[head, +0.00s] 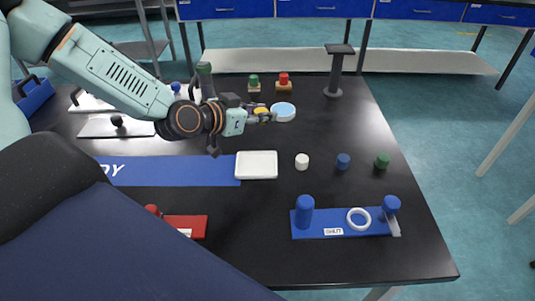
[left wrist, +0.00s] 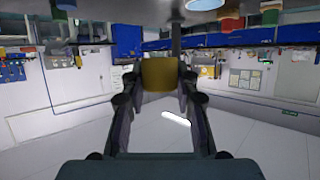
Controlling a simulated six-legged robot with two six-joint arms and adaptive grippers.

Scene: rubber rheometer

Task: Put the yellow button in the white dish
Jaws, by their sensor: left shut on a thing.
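My left gripper (head: 261,115) reaches in from the left over the back half of the black table and is shut on the yellow button (head: 261,110). In the left wrist view the yellow button (left wrist: 159,74) sits between the two fingertips. The shallow white dish (head: 257,172), square with rounded corners, lies on the table nearer to me than the gripper. It looks empty. A round white dish-like thing with a pale blue middle (head: 283,112) is just right of the fingertips; I cannot tell the exact gap. My right gripper is out of view.
White (head: 302,162), blue (head: 343,161) and green (head: 382,161) pieces stand right of the white dish. A blue fixture (head: 335,222) is at the front right. Red (head: 284,82) and green (head: 254,83) buttons and a dark stand (head: 338,70) are at the back.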

